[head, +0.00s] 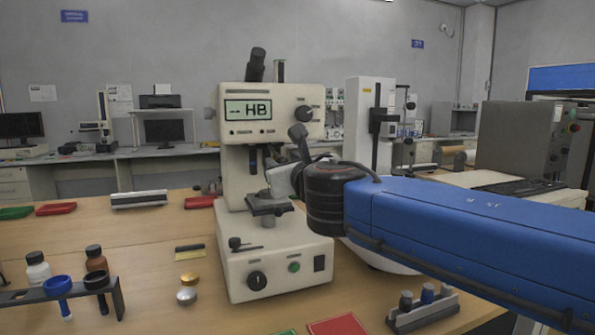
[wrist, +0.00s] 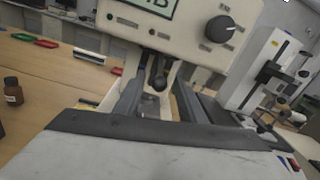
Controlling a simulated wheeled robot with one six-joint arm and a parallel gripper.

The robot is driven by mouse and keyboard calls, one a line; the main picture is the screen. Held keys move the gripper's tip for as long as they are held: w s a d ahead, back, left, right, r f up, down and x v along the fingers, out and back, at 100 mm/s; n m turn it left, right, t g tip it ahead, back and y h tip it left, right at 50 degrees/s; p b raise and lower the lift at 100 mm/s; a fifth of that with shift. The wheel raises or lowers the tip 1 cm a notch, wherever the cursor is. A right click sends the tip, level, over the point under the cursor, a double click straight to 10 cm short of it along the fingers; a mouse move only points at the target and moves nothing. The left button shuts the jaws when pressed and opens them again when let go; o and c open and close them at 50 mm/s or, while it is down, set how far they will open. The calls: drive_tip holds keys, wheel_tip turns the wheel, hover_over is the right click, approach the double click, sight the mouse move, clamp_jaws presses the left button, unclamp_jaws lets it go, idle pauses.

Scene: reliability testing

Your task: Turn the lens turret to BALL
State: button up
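The hardness tester (head: 275,265) is a cream machine on the bench, and its display (head: 248,111) reads "-- HB". Under its head, a dark cylindrical part (head: 253,160) hangs down, seemingly part of the lens turret; much of that area is hidden behind my gripper (head: 272,178). I cannot read any BALL marking. In the wrist view, my gripper (wrist: 160,88) is open, with its two dark fingers spread. A dark round-ended part (wrist: 160,82) of the tester shows between the fingers. I cannot tell whether either finger touches it.
A dark stage (head: 268,208) stands below the tester's head. A dial (head: 304,115) is on its right front. A bottle rack (head: 75,292) is at left, two small round blocks (head: 187,295) lie beside the tester, and a small holder (head: 425,309) is at front right.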

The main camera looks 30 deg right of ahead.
drive_tip(key=s+a, duration=0.1)
drive_tip(key=s, duration=0.8)
drive_tip(key=shift+a, duration=0.25)
idle(0.6)
